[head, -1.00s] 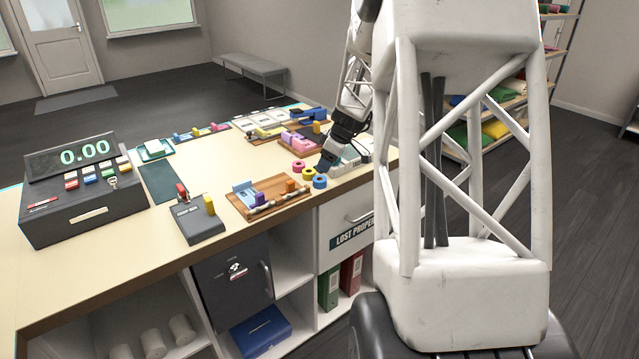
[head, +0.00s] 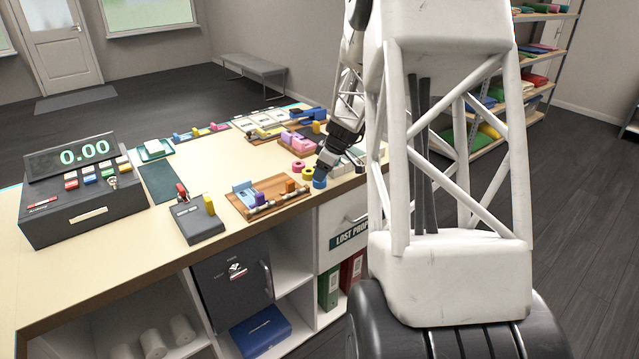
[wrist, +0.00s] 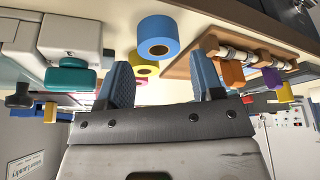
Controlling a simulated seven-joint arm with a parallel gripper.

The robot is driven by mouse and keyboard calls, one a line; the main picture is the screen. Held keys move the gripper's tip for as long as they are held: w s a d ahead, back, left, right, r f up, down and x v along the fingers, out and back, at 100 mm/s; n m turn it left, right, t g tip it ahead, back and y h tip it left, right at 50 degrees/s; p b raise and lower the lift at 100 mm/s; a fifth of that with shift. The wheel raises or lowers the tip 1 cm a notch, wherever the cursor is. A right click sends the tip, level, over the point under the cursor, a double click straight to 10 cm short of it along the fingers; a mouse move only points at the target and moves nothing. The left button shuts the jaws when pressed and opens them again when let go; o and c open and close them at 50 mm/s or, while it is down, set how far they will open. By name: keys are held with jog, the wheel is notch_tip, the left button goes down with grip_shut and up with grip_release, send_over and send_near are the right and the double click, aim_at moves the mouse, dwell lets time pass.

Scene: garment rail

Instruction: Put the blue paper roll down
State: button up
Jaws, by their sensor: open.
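The blue paper roll (head: 320,182) is on the counter near its front edge, beside the yellow roll (head: 307,174) and the pink roll (head: 298,165). My gripper (head: 324,164) is just above and behind the blue roll. In the wrist view my gripper (wrist: 160,72) is open, its two fingers spread and empty. The blue roll (wrist: 158,38) shows there beyond the fingertips, apart from them, with its round hole facing the camera. The yellow roll (wrist: 145,67) shows between the fingers; the pink one is mostly hidden.
A wooden tray (head: 236,205) with small items lies left of the rolls. A grey device (head: 198,220) and a cash register (head: 75,190) stand farther left. A white machine (wrist: 68,38) is close on the left in the wrist view. The counter's middle (head: 225,165) is clear.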

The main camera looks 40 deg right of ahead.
jog(key=shift+x, duration=1.9)
jog(key=c, duration=0.7)
jog(key=shift+c, duration=0.2)
jog(key=shift+r, duration=0.1)
jog(key=shift+r, duration=0.75)
jog(key=shift+d+r, duration=0.1)
jog(key=shift+r, duration=0.9)
jog(key=s+a+r, duration=0.1)
jog(key=s+a, duration=0.7)
jog(key=s, duration=0.6)
jog(key=shift+r, duration=0.2)
